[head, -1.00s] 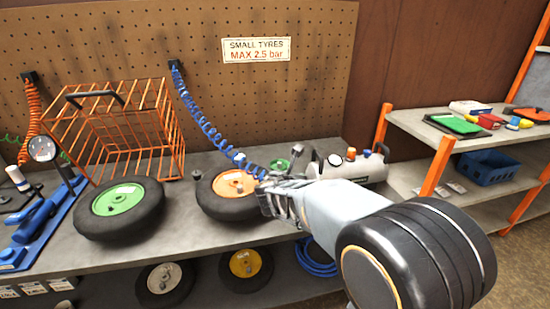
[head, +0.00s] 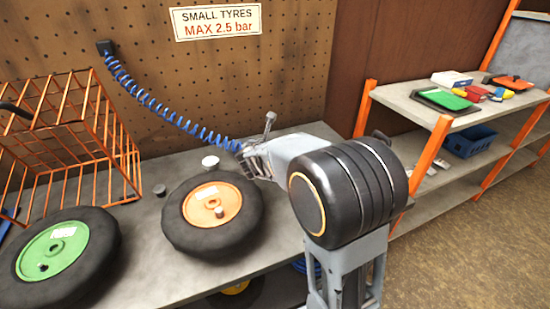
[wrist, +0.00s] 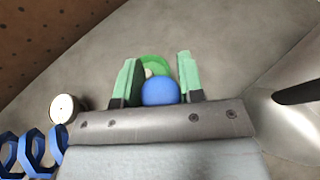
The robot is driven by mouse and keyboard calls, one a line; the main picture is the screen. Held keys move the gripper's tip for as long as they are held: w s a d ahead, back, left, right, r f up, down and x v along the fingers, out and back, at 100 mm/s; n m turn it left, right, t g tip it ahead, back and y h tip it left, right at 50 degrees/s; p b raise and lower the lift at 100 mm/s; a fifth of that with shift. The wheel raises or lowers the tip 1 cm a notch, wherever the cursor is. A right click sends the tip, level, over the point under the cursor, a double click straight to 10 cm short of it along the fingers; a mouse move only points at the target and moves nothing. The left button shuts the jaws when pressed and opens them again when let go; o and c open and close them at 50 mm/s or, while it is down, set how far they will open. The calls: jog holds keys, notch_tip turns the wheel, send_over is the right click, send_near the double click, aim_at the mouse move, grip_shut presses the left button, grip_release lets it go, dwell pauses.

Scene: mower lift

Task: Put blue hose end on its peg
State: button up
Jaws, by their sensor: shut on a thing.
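The blue coiled hose (head: 160,108) runs from a black wall bracket (head: 105,47) down to my gripper (head: 247,158), above the bench behind the orange-hubbed wheel. In the wrist view, the round blue hose end (wrist: 160,92) sits between the two green-padded fingers of my gripper (wrist: 157,76), which is shut on it. Part of the coil (wrist: 20,150) shows at lower left there. A grey stem with a knob (head: 269,124) rises just behind the gripper; I cannot tell what it belongs to. I cannot make out the hose end's peg for certain.
The orange-hubbed wheel (head: 213,212) and green-hubbed wheel (head: 60,258) lie on the bench (head: 140,240). An orange wire basket (head: 70,135) stands at left. A white-topped round thing (head: 210,162) stands behind the orange-hubbed wheel. Shelves (head: 420,115) stand at right.

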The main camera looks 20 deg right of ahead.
jog(key=w+d+f, duration=0.1)
jog(key=f, duration=0.1)
jog(key=w+d+f+b, duration=0.1)
jog(key=w+d+f, duration=0.2)
jog(key=d+f, duration=0.1)
jog(key=shift+w+d+f+b, duration=0.15)
jog(key=shift+w+d+b, duration=0.05)
jog(key=shift+w+b, duration=0.15)
jog(key=f, duration=0.3)
jog(key=shift+w+d+b, duration=0.3)
jog(key=shift+d+b, duration=0.05)
jog(key=shift+f, duration=0.5)
jog(key=shift+f+b, duration=0.2)
jog(key=shift+b, duration=0.1)
jog(key=o, duration=1.1)
jog(key=shift+r, duration=0.15)
